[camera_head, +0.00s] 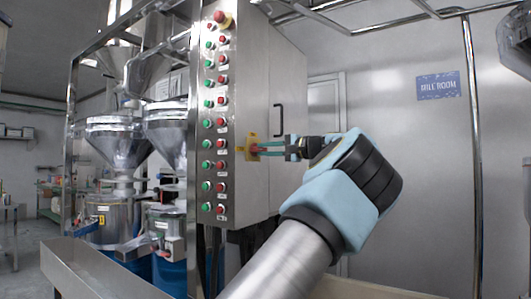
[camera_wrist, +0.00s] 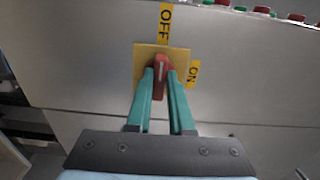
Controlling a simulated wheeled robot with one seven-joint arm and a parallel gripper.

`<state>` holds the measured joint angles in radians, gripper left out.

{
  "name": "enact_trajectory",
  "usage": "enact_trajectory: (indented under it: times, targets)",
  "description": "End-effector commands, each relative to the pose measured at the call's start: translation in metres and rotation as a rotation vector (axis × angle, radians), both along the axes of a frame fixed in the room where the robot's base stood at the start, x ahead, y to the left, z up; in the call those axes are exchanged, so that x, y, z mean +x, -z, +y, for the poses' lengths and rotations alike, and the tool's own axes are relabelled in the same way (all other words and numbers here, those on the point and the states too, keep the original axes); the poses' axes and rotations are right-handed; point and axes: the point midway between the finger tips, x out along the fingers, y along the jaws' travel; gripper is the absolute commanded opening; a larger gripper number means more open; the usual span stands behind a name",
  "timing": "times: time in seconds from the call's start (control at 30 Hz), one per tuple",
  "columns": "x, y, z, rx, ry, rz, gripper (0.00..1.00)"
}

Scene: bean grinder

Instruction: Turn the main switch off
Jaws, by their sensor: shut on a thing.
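The main switch is a red knob (camera_wrist: 161,72) on a square yellow plate (camera_wrist: 143,57), mounted on the grey metal cabinet. In the wrist view, a yellow OFF label (camera_wrist: 166,24) sits above the plate and a yellow ON label (camera_wrist: 193,74) to its right. The knob stands roughly upright there, its pale mark pointing up toward OFF. My gripper (camera_wrist: 161,80) is shut on the knob, one green finger on each side. In the head view, my gripper (camera_head: 262,149) reaches the yellow plate (camera_head: 249,141) from the right; the fingers partly hide the knob.
Red and green push buttons (camera_head: 208,101) run in columns up the cabinet left of the switch, with a red emergency knob (camera_head: 220,17) on top. A black door handle (camera_head: 277,120) is close above my fingers. Steel hoppers (camera_head: 113,140) stand at left.

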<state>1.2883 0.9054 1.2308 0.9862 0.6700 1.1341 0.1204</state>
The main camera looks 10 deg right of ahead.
Motion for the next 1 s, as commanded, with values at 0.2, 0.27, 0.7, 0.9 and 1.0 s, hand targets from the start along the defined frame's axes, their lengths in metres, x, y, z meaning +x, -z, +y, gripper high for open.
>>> enact_trajectory:
  times: [0.2, 0.27, 0.7, 0.9, 1.0]
  targets:
    - [0.0, 0.001, 0.0, -0.004, 0.001, -0.001, 0.0]
    - [0.0, 0.001, 0.0, -0.004, 0.001, -0.001, 0.0]
    - [0.0, 0.0, 0.0, -0.001, 0.0, 0.0, 0.5]
    - [-0.003, 0.001, -0.003, -0.001, 0.001, -0.001, 0.5]
    - [-0.01, 0.001, -0.011, -0.001, 0.003, -0.001, 0.5]
